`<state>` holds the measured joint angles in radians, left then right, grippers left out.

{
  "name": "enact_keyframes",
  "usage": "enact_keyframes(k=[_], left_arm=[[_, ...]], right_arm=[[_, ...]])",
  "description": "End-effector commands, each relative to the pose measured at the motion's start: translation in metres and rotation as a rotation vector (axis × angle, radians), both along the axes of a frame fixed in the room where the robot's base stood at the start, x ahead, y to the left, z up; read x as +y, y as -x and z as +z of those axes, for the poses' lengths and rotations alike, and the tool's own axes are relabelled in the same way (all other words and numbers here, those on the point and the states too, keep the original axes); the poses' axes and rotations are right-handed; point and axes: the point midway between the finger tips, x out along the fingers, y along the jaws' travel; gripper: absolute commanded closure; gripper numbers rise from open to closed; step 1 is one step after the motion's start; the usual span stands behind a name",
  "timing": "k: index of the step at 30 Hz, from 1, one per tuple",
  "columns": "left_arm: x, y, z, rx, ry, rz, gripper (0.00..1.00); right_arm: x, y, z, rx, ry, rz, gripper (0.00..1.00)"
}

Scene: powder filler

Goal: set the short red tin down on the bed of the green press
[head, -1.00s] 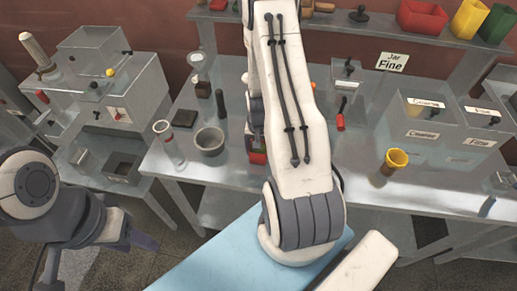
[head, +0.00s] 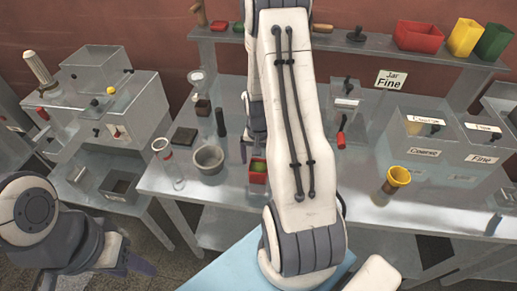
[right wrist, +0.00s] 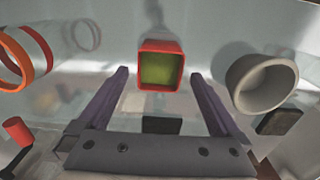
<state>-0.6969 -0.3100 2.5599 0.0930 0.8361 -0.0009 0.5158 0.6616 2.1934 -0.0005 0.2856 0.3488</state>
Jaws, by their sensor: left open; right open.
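A short red square tin (head: 258,178) with green inside stands near the front of the table, beside my right arm in the head view. In the right wrist view the tin (right wrist: 144,48) lies beyond and between the two fingers. My right gripper (right wrist: 160,76) is open, with clear space on both sides of the tin. My arm partly covers this gripper in the head view. My left gripper (head: 128,266) is open and empty at the lower left, off the table. I cannot make out a green press; my right arm hides part of the table.
A grey bowl (head: 208,159) stands left of the tin, with a glass tube (head: 168,163) further left. A yellow cup (head: 393,180) and labelled bins (head: 415,140) stand to the right. A raised shelf (head: 375,46) runs along the back.

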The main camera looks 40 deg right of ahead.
Motion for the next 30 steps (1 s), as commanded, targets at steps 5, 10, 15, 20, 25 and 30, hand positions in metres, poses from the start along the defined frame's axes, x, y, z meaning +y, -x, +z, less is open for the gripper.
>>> enact_keyframes(k=[5,10,15,20,25,30], left_arm=[[0.000,0.000,-0.011,0.000,0.000,0.002,0.50],[0.000,0.000,-0.015,0.000,0.000,0.003,0.50],[0.000,0.000,-0.016,0.000,0.000,0.003,0.50],[0.000,0.000,-0.016,0.000,0.000,0.003,0.50],[0.000,0.000,-0.016,0.000,0.000,0.003,0.50],[0.000,0.000,-0.016,0.000,0.000,0.003,0.50]], right_arm=[[-0.001,-0.002,0.034,-0.005,0.003,0.000,0.00],[0.000,-0.001,0.057,-0.003,0.002,0.000,0.00],[0.000,0.000,0.068,-0.001,0.001,0.000,0.00],[0.001,0.000,0.070,0.001,-0.001,0.002,0.00],[0.039,-0.009,0.086,-0.010,0.001,0.130,0.00],[0.141,-0.002,0.125,-0.031,-0.007,0.490,0.00]])
